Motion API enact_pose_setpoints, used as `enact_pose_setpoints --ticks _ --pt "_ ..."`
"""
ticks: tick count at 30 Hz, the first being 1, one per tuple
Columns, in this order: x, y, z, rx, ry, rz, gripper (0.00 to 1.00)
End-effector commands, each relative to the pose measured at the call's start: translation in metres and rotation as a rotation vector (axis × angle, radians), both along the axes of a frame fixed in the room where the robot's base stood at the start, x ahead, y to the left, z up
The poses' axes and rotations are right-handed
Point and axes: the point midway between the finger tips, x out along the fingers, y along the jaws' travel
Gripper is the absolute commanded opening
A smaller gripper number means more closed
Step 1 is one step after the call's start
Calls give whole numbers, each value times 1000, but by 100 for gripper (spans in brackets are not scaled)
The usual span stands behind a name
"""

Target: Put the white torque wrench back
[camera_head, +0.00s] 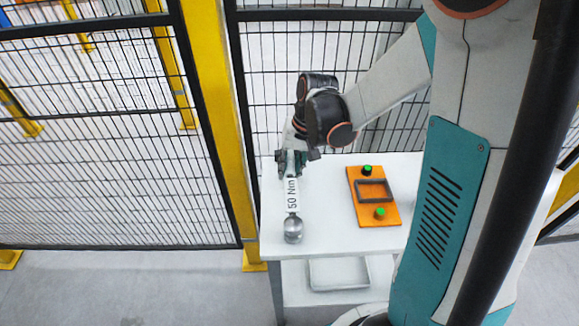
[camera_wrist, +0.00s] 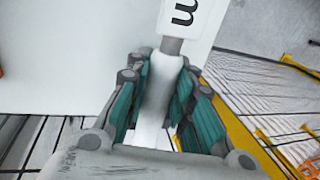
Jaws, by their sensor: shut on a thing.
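The white torque wrench (camera_head: 292,196) carries the marking "50 Nm" and has a round metallic end (camera_head: 293,230) toward the front of the table. My gripper (camera_head: 291,160) is shut on its far part, at the left side of the white table (camera_head: 330,228). In the wrist view, the teal fingers of my gripper (camera_wrist: 158,110) stand on both sides of the wrench's pale shaft (camera_wrist: 160,85). Part of the label shows at the top. I cannot tell whether the wrench touches the tabletop or hangs just above it.
An orange board (camera_head: 357,188) with a dark rectangular frame and two green-topped knobs lies on the table to the right. A pale tray (camera_head: 338,273) sits on the lower shelf. Black mesh fencing (camera_head: 110,150) and a yellow post (camera_head: 215,100) stand close to the left.

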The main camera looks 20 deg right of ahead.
Motion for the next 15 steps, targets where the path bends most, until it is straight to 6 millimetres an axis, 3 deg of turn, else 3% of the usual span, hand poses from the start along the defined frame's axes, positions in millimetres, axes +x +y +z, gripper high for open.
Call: enact_pose_setpoints --ticks 8,9,11,15 --pt "0 0 -6 0 0 0 0" --pt "0 0 -5 0 0 0 29" --pt "0 0 -5 0 0 0 42" --pt "0 0 -5 0 0 0 46"
